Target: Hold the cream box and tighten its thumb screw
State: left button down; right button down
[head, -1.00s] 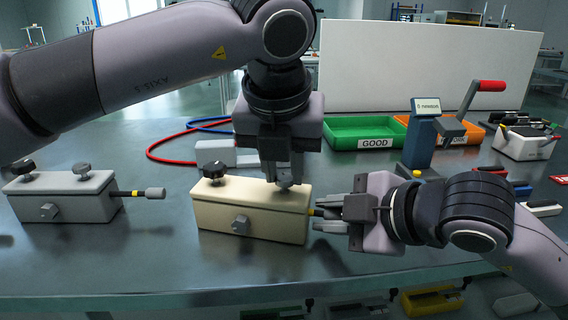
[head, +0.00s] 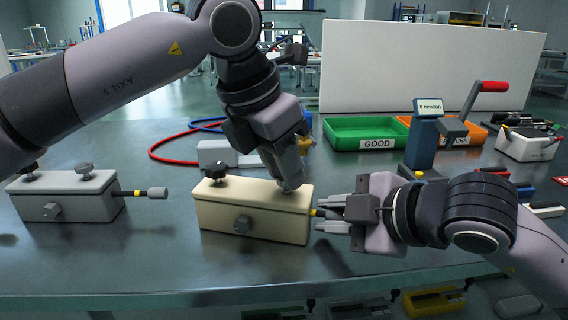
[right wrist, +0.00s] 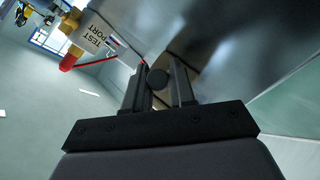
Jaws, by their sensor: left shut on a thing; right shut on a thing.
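The cream box (head: 252,213) lies on the grey table in the head view, with a dark knob (head: 215,169) at its left end and a small grey square fitting on its front. My left gripper (head: 289,184) is tilted over the right end of its top. It is shut on the thumb screw, which its fingers mostly hide. My right gripper (head: 335,214) is shut on the handle rod (head: 317,212) at the box's right end. In the right wrist view, a dark round end (right wrist: 157,78) shows between the right gripper's fingers (right wrist: 160,85).
A similar grey box (head: 68,197) stands at left. A green GOOD tray (head: 345,133), an orange tray (head: 476,135) and a blue post with a display (head: 423,145) stand behind. A brass fitting with a red cap (right wrist: 72,50) shows in the right wrist view.

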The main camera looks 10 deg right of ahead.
pick_arm(q)
jog(key=m+g, duration=0.1)
jog(key=m, duration=0.2)
jog(key=shift+w+m+h, duration=0.15)
jog(key=shift+m+h, duration=0.25)
jog(key=m+g, duration=0.1)
jog(key=m, duration=0.2)
jog(key=shift+w+r+m+g, duration=0.1)
jog(key=shift+m+g, duration=0.2)
jog(key=m+g, duration=0.1)
jog(key=m, duration=0.3)
jog(key=shift+w+g, duration=0.1)
jog(key=shift+g, duration=0.3)
jog(key=shift+w+m+g+y, duration=0.1)
jog(key=shift+m+g+y, duration=0.4)
jog(key=shift+m, duration=1.4)
jog(key=c, duration=0.9)
grip_release()
